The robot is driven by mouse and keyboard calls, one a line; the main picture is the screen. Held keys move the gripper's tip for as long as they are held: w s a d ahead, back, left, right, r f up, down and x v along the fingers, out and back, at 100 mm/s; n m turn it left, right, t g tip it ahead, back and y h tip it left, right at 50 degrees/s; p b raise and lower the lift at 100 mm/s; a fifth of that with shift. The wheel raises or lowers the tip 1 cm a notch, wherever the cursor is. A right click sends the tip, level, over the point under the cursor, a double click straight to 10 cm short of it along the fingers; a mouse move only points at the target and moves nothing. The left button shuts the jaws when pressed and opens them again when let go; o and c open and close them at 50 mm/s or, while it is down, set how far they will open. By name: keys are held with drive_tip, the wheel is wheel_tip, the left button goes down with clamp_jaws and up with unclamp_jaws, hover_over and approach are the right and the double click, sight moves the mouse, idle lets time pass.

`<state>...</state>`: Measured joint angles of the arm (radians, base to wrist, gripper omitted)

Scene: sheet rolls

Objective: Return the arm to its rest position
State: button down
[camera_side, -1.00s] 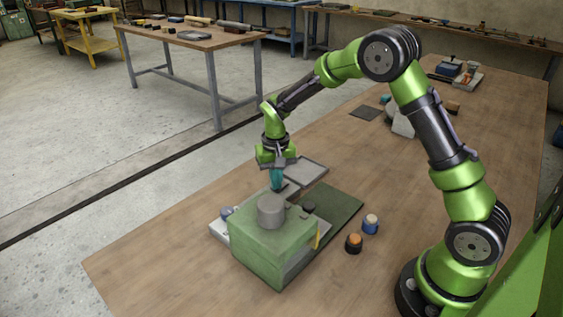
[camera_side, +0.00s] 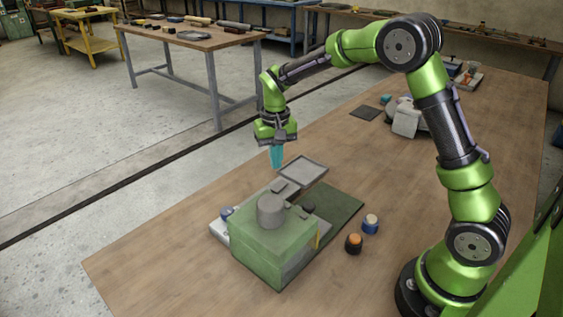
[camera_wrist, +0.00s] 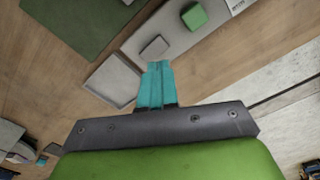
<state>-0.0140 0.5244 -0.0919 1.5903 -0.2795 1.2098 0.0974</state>
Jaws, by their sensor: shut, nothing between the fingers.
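My gripper (camera_side: 277,158), with teal fingers, is shut and empty. In the side view it hangs in the air above and behind the green machine box, pointing down. In the wrist view its fingers (camera_wrist: 158,64) are pressed together with nothing between them. The green machine box (camera_side: 262,247) stands on the wooden table (camera_side: 165,262), with a grey cylinder (camera_side: 271,210) on top. A shallow grey tray (camera_side: 303,170) lies behind it and also shows in the wrist view (camera_wrist: 113,82).
A dark green mat (camera_side: 340,208) lies right of the box. An orange-topped jar (camera_side: 354,243) and a blue jar (camera_side: 371,224) stand beside it. A dark flat square (camera_side: 364,112) and a light grey block (camera_side: 405,122) lie farther back. The table's left front is clear.

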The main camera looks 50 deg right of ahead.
drive_tip(key=shift+s+f, duration=0.1)
drive_tip(key=shift+f, duration=0.15)
drive_tip(key=s+a+r+n+t+y, duration=0.1)
drive_tip(key=s+a+r+t, duration=0.2)
drive_tip(key=s+r, duration=0.4)
drive_tip(key=s+a+r+n+t+y, duration=0.1)
drive_tip(key=s+r+t, duration=0.3)
drive_tip(key=s, duration=1.1)
drive_tip(key=shift+a+r, duration=0.9)
drive_tip(key=shift+r, duration=0.8)
